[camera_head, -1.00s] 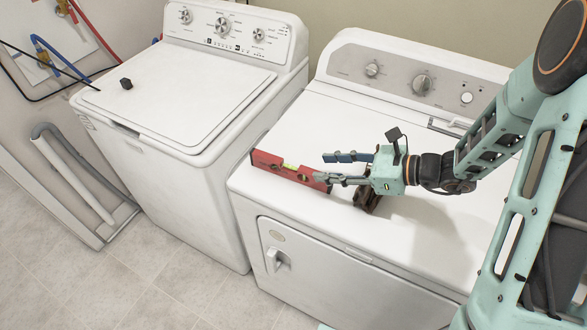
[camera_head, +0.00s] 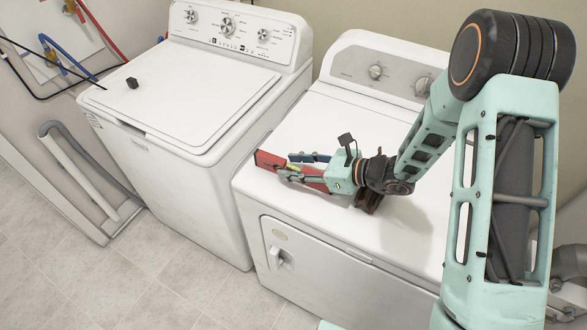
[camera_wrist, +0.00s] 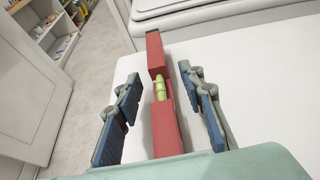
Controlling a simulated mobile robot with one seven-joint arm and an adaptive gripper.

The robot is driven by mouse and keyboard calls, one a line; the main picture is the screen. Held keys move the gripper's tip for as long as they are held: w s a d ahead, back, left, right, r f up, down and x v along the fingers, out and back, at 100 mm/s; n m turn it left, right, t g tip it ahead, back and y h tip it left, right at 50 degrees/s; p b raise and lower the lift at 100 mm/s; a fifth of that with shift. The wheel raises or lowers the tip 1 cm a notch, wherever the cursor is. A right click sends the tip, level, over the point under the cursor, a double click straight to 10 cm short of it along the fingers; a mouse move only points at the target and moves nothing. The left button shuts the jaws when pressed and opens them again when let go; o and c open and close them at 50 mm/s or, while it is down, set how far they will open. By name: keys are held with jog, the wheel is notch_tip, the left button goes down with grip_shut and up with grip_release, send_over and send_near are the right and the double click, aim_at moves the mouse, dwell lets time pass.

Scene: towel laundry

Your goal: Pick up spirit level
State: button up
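The red spirit level (camera_head: 268,160) lies on the front left part of the right-hand machine's white top. In the wrist view the spirit level (camera_wrist: 165,125) runs lengthwise between my fingers, with its yellow-green vial facing up. My gripper (camera_head: 293,167) is open over it, and part of the level is hidden behind the fingers in the head view. In the wrist view my gripper (camera_wrist: 160,100) shows a blue-padded finger on each side of the level, with a clear gap on both sides.
A brown object (camera_head: 368,199) sits on the machine top below my wrist. The white right-hand machine (camera_head: 420,225) stands beside a washer (camera_head: 190,100) with a small black cube (camera_head: 132,83) on its lid. A narrow gap separates the machines.

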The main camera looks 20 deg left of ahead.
grip_shut()
jog(key=shift+r, duration=0.2)
dwell(0.5)
